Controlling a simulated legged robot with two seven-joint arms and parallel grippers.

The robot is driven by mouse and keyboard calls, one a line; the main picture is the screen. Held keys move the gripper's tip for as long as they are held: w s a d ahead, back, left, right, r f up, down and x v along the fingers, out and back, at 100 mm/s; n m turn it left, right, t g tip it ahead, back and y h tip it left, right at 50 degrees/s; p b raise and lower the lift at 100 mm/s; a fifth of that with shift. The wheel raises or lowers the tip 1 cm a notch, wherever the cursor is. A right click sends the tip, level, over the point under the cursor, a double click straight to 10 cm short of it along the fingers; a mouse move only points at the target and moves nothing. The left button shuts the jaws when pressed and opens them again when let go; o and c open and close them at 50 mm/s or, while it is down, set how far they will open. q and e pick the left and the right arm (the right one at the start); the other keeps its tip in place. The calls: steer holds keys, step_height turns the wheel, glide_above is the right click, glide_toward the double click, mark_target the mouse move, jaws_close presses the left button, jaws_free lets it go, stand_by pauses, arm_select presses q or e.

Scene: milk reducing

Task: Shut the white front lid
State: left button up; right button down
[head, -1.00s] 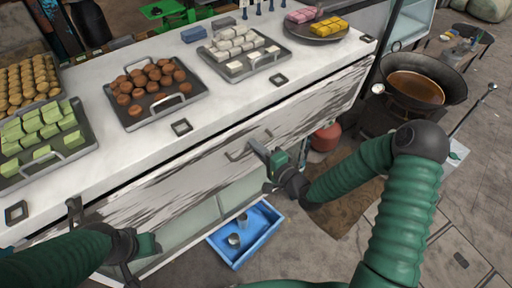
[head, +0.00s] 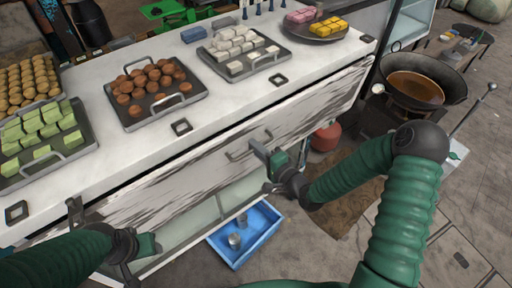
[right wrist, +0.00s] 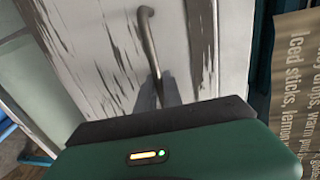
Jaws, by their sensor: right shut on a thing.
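The white front lid (head: 190,195) is a long panel with worn dark streaks on the front of the counter. A dark gap runs between its upper edge and the countertop, and glass panes show below it. Its metal handle (head: 235,154) also shows in the right wrist view (right wrist: 148,40). My right gripper (head: 257,149) is shut on the right end of this handle. Its fingers (right wrist: 172,94) partly hide that end in the wrist view. My left gripper (head: 128,262) is by the lower left of the lid, and its fingers are hard to make out.
Trays of brown balls (head: 186,101), white blocks (head: 270,65) and green blocks (head: 84,157) stand on the countertop (head: 215,115). A blue bin (head: 270,238) with metal cups is on the ground below the lid. A wok (head: 445,75) and a red cylinder (head: 327,138) are at right.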

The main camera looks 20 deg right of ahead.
steer(key=shift+f, duration=0.15)
steer(key=shift+w+a+r+p, duration=0.15)
steer(key=shift+w+a+r, duration=0.1)
steer(key=shift+w, duration=0.25)
steer(key=shift+w+a+r+p, duration=0.1)
steer(key=shift+w+a+p, duration=0.1)
steer(key=shift+w, duration=0.25)
steer(key=c, duration=1.8)
jaws_free()
steer(key=o, duration=0.3)
steer(key=shift+w, duration=0.2)
steer(key=shift+s, duration=0.1)
